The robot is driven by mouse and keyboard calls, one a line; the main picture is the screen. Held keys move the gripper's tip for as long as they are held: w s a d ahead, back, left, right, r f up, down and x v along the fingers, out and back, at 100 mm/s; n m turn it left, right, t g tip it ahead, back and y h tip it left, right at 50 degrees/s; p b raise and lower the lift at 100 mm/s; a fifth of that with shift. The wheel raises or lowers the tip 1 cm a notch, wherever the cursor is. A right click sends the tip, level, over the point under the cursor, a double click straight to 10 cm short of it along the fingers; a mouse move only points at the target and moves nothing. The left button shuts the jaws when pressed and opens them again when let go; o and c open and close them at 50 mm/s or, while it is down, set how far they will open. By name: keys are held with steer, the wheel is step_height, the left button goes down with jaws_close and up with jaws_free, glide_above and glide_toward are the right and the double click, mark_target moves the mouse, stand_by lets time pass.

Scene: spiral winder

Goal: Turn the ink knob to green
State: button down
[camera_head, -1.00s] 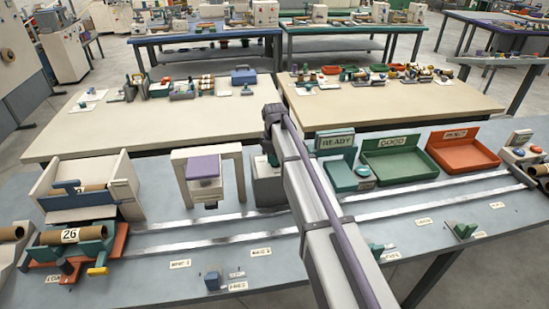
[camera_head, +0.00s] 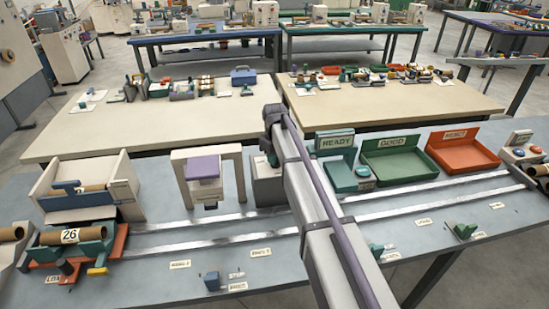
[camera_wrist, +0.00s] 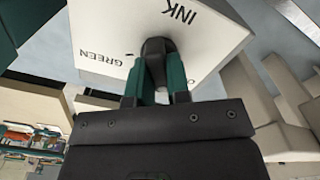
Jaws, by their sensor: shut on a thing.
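The ink knob (camera_wrist: 156,48) is a dark round knob on the white face of the ink box (camera_wrist: 215,40). The face carries the words INK above the knob and GREEN to its left in the wrist view. My gripper (camera_wrist: 158,72) has its two teal fingers shut on the knob, one on each side. The fingers hide part of the knob, so its pointing direction is hard to tell. In the head view the grey ink box (camera_head: 265,185) stands behind my arm, which hides its right part and the knob.
A stand with a purple block (camera_head: 203,168) is left of the ink box. A cradle holds a roll marked 26 (camera_head: 70,237) at far left. Green (camera_head: 398,160) and orange (camera_head: 462,152) trays stand right of my arm. Metal rails run along the bench.

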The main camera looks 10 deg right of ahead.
steer(key=m, duration=0.6)
steer(key=shift+d+m, duration=0.15)
steer(key=shift+m, duration=0.15)
stand_by(0.4)
steer(key=c, duration=1.1)
jaws_free()
step_height(320, 180, up, 11)
steer(key=p, duration=1)
steer(key=shift+f+p, duration=0.1)
steer(key=shift+p, duration=0.3)
